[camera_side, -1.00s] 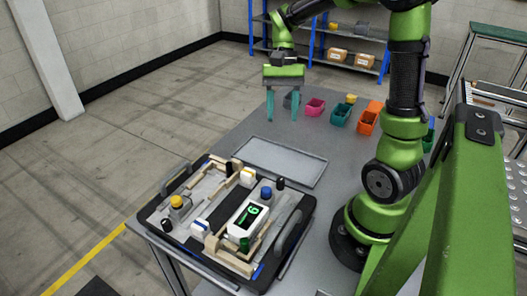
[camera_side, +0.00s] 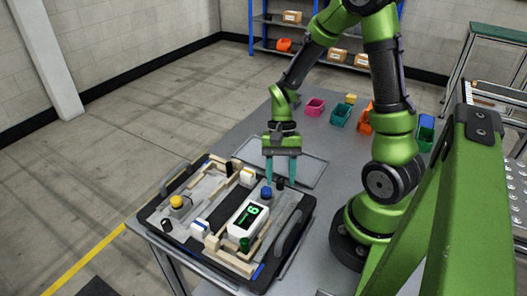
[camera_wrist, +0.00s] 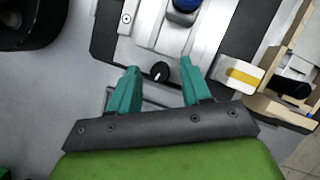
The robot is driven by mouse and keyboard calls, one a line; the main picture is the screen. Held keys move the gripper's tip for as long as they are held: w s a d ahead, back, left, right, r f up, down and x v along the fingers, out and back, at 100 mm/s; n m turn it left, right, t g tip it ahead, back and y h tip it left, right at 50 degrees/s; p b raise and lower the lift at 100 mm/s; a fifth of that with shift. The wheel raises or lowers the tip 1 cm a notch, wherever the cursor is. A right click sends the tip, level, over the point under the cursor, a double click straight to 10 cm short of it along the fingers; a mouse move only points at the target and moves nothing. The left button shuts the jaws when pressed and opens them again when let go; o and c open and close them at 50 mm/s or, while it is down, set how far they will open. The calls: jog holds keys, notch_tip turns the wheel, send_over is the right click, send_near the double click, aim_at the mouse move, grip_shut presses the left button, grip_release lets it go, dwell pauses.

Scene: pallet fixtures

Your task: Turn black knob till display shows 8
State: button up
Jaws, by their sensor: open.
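The black knob (camera_wrist: 160,70) with a white pointer mark sits on the board's light plate. It also shows in the side view (camera_side: 280,184). My gripper (camera_side: 281,179) points down over the board's back right edge. Its teal fingers (camera_wrist: 158,67) are apart, and the knob appears between their tips in both views. I cannot tell whether the tips are down at knob height, and no contact shows. The white display box (camera_side: 236,231) lies on the board and shows a green digit that looks like a 6.
A blue button (camera_side: 266,193) stands beside the knob. A white block (camera_wrist: 232,75) with a yellow stripe is close to the right finger. The board (camera_side: 151,217) also carries wooden rails, a yellow button (camera_side: 177,202) and raised handles. A shallow grey tray (camera_side: 310,172) lies behind.

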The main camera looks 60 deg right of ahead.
jog(key=shift+f, duration=0.15)
jog(key=shift+c, duration=0.5)
grip_shut()
jog(key=shift+a+n+g, duration=0.1)
jog(key=shift+n+g, duration=0.2)
jog(key=shift+n, duration=0.5)
jog(key=shift+o, duration=0.5)
grip_release()
jog(key=v, duration=1.7)
jog(key=shift+a, duration=0.15)
